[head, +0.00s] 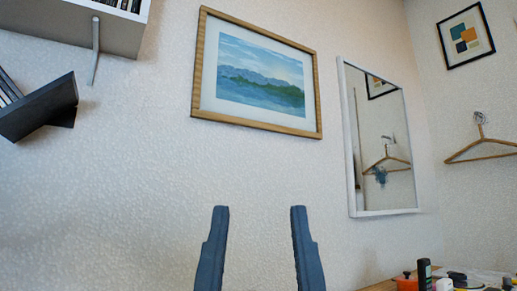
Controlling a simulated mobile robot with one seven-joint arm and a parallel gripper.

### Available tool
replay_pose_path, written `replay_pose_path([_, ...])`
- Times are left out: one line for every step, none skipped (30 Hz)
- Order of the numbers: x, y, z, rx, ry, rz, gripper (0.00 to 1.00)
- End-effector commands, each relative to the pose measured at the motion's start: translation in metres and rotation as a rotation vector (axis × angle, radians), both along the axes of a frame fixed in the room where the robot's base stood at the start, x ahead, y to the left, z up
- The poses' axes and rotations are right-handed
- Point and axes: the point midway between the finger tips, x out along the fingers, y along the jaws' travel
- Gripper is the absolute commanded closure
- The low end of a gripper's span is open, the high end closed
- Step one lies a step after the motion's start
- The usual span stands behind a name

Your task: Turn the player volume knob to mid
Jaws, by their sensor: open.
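I see no player and no volume knob in this view.
A white shelf (75,25) and a dark angled holder (42,107) are at the upper left. A framed landscape (257,75), a mirror (380,140) and a wooden hanger (481,148) hang on the walls. A table (380,287) with small items, including a dark bottle (425,274), is at lower right.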

Motion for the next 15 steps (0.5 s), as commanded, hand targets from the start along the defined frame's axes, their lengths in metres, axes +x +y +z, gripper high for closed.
replay_pose_path([0.0, 0.0, 0.015, 0.0, 0.0, 0.0, 0.41])
replay_pose_path([0.0, 0.0, 0.019, 0.0, 0.0, 0.0, 0.41])
replay_pose_path([0.0, 0.0, 0.024, 0.0, 0.0, 0.0, 0.41])
replay_pose_path([0.0, 0.0, 0.028, 0.0, 0.0, 0.0, 0.41])
replay_pose_path([0.0, 0.0, 0.031, 0.0, 0.0, 0.0, 0.41])
replay_pose_path([0.0, 0.0, 0.034, 0.0, 0.0, 0.0, 0.41])
replay_pose_path([0.0, 0.0, 0.037, 0.0, 0.0, 0.0, 0.41])
replay_pose_path([0.0, 0.0, 0.039, 0.0, 0.0, 0.0, 0.41])
replay_pose_path([0.0, 0.0, 0.042, 0.0, 0.0, 0.0, 0.41])
replay_pose_path([0.0, 0.0, 0.043, 0.0, 0.0, 0.0, 0.41])
replay_pose_path([0.0, 0.0, 0.044, 0.0, 0.0, 0.0, 0.41])
replay_pose_path([0.0, 0.0, 0.046, 0.0, 0.0, 0.0, 0.41])
replay_pose_path([0.0, 0.0, 0.046, 0.0, 0.0, 0.0, 0.41])
replay_pose_path([0.0, 0.0, 0.047, 0.0, 0.0, 0.0, 0.41])
replay_pose_path([0.0, 0.0, 0.047, 0.0, 0.0, 0.0, 0.41])
